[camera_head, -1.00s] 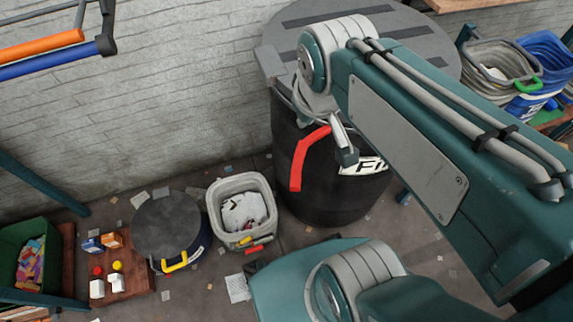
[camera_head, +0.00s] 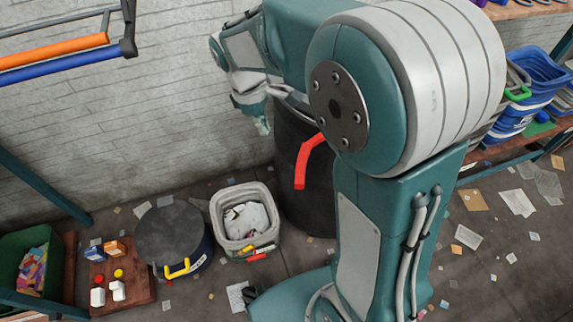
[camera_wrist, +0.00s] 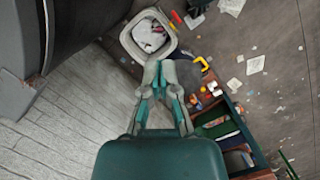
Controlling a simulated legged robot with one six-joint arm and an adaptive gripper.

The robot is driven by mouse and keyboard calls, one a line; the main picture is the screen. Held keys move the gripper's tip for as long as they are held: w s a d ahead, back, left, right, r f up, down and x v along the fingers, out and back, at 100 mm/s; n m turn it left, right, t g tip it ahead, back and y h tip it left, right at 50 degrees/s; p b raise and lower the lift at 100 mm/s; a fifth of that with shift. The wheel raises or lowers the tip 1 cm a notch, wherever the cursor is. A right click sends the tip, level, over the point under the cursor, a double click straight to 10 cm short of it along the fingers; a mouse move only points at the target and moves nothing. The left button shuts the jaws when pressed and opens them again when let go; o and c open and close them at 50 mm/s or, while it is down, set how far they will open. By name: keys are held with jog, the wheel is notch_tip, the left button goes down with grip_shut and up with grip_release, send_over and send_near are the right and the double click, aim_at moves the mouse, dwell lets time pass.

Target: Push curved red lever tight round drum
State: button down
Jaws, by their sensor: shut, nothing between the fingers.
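The curved red lever (camera_head: 306,164) sticks out from the side of the tall black drum (camera_head: 305,202) and hangs down at its free end, apart from the drum wall as far as I can tell. My arm hides the lever's root and most of the drum's top. My gripper (camera_head: 263,126) is shut and empty, left of the drum by the wall, above and to the left of the lever and not touching it. In the wrist view my gripper (camera_wrist: 160,65) points toward the bin; the dark drum (camera_wrist: 92,22) fills the upper left. I cannot make out the lever there.
A grey bin (camera_head: 219,228) stands left of the drum, with a low black can (camera_head: 172,232) with a yellow handle beside it. An orange and blue barred rack (camera_head: 55,58) is at upper left. Blue baskets (camera_head: 535,75) sit on a shelf at right.

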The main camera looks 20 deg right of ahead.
jog(key=shift+w+f, duration=0.1)
jog(key=shift+f, duration=0.2)
jog(key=shift+d, duration=0.15)
jog(key=s+d+f, duration=0.3)
jog(key=d+f, duration=0.1)
jog(key=f, duration=0.7)
jog(key=shift+s+d, duration=0.2)
jog(key=shift+d, duration=0.15)
jog(key=shift+a, duration=0.1)
